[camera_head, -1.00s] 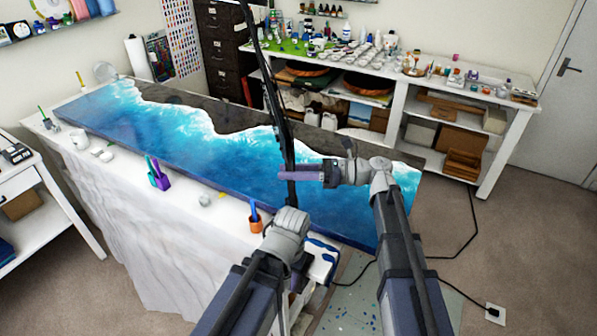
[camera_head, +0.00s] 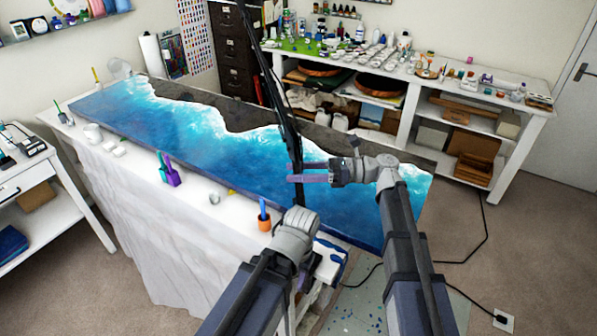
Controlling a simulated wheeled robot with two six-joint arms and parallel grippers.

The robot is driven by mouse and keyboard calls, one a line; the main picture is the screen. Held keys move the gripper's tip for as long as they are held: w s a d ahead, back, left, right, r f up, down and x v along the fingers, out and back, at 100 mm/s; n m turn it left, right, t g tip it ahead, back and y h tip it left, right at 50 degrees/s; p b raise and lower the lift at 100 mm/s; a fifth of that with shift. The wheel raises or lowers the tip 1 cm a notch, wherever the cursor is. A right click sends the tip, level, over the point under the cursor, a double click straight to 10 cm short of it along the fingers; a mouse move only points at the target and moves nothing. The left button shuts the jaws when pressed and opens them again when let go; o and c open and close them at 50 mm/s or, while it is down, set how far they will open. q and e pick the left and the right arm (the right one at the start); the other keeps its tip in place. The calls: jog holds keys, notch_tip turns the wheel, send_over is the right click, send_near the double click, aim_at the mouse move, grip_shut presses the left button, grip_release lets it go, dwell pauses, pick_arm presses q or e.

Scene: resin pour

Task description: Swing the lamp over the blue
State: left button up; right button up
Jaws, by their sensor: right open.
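The lamp's dark pole (camera_head: 283,105) rises from the front right end of the table and leaves the view at the top. Its lamp head is not in view. The blue resin (camera_head: 205,140) covers much of the long slab, with white foam lines beside a dark strip. My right gripper (camera_head: 291,173) is open, its two purple fingers pointing left across the pole, one above the other. I cannot tell whether they touch it. My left gripper (camera_head: 309,272) is low at the table's near right corner, mostly hidden behind its own wrist.
An orange cup (camera_head: 264,222) with a blue stick, purple and teal holders (camera_head: 168,170) and a white mug (camera_head: 93,132) stand along the white table's near edge. A crowded shelf bench (camera_head: 420,85) is behind. A cable (camera_head: 484,230) lies on the floor at right.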

jog(key=w+d, duration=0.1)
jog(key=d, duration=0.6)
jog(key=shift+d, duration=0.35)
